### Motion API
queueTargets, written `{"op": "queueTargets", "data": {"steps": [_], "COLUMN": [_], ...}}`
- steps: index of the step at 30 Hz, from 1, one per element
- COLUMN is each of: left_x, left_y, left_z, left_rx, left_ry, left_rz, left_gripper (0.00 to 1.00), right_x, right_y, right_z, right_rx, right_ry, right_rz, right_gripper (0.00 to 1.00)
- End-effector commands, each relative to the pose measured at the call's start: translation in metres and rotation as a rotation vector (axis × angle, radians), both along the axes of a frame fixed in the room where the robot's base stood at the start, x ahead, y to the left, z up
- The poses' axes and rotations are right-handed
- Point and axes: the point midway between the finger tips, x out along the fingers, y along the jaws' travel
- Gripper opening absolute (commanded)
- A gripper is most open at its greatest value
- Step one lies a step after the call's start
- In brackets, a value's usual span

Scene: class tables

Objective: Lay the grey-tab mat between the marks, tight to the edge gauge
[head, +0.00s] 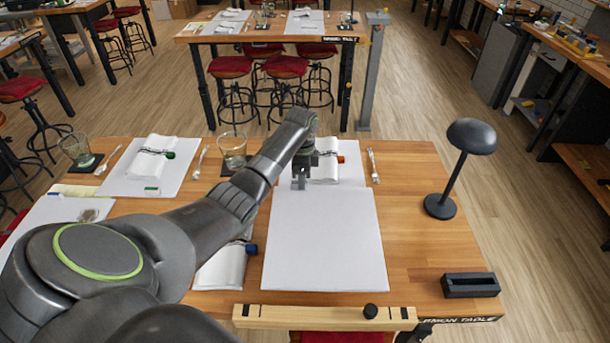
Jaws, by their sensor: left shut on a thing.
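The white mat (325,240) is in the middle of the near table, its near edge short of the wooden edge gauge (310,318) with a strip of bare wood between. Whether it lies fully flat I cannot tell. The gauge runs along the table's front edge, with dark marks near its left end (246,310) and right end (404,314) and a black knob (370,311). My left gripper (301,185) is shut on the mat at its far edge, left of centre; the gripper hides the tab. My right gripper is not in view.
Behind the mat is another place setting with a rolled napkin (326,170) and a fork (373,165). A glass (232,150) stands left of my gripper. A black lamp (455,165) and a black holder (470,285) stand right. Bare wood lies right of the mat.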

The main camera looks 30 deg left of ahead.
Motion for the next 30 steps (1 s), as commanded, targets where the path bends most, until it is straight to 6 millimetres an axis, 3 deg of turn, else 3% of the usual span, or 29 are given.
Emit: {"op": "queueTargets", "data": {"steps": [4,9,15,30], "left_x": [0.0,0.0,0.0,0.0], "left_y": [0.0,0.0,0.0,0.0], "left_z": [0.001,0.004,-0.022,-0.06], "left_rx": [0.0,-0.003,-0.003,-0.004], "left_ry": [0.0,0.004,0.004,0.002], "left_rz": [0.0,0.0,0.0,0.0], "left_gripper": [0.0,0.0,0.0,0.0], "right_x": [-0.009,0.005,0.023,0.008], "right_y": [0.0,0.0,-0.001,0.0], "right_z": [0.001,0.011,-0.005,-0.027], "right_rx": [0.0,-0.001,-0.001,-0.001], "right_ry": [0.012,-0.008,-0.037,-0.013], "right_rz": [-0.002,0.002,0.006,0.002], "right_gripper": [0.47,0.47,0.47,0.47]}}
